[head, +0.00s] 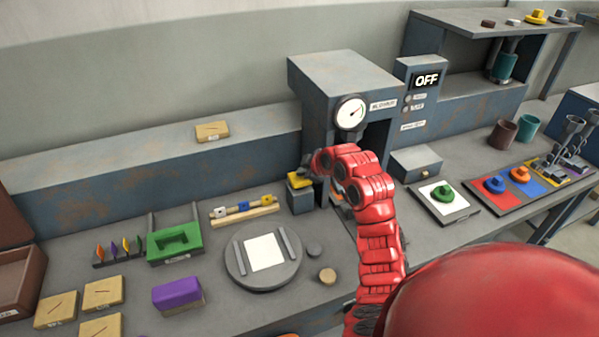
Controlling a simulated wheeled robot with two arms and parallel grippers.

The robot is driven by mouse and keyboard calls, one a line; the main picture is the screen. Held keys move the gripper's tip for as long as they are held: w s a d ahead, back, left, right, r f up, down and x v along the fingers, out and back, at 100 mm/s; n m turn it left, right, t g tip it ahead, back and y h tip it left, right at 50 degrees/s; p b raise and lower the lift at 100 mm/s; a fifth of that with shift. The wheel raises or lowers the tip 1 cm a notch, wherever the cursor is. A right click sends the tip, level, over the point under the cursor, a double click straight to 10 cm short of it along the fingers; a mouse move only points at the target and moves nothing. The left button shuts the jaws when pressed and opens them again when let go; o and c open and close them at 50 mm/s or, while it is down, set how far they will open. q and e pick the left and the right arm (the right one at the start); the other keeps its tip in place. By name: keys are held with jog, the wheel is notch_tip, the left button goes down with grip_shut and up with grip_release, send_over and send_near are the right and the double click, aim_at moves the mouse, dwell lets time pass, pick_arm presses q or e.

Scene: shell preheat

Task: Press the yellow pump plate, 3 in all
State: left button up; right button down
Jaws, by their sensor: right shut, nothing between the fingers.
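The yellow pump plate (298,181) sits on top of a small dark block (300,200) left of the blower housing. My right arm reaches in from the lower right, and my right gripper (310,172) is at the plate, shut and empty. Its dark fingertips overlap the plate's upper right edge in the picture; I cannot tell whether they touch it. The hand hides part of the plate and the block's right side. A round gauge (350,112) is on the housing above the hand. My left gripper is not in view.
A display (426,80) reads OFF. A round grey turntable (262,282) with a white square is in front of the pump. A green fixture (174,242), a purple block (178,293) and tan tiles (103,292) are at left. A green knob (443,192) is at right.

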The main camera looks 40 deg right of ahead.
aim_at(303, 179)
jog(key=shift+f, duration=0.4)
jog(key=shift+r, duration=0.1)
dwell(0.3)
jog(key=shift+r, duration=1.95)
jog(key=shift+r, duration=0.1)
notch_tip(303, 179, up, 5)
jog(key=shift+f, duration=0.1)
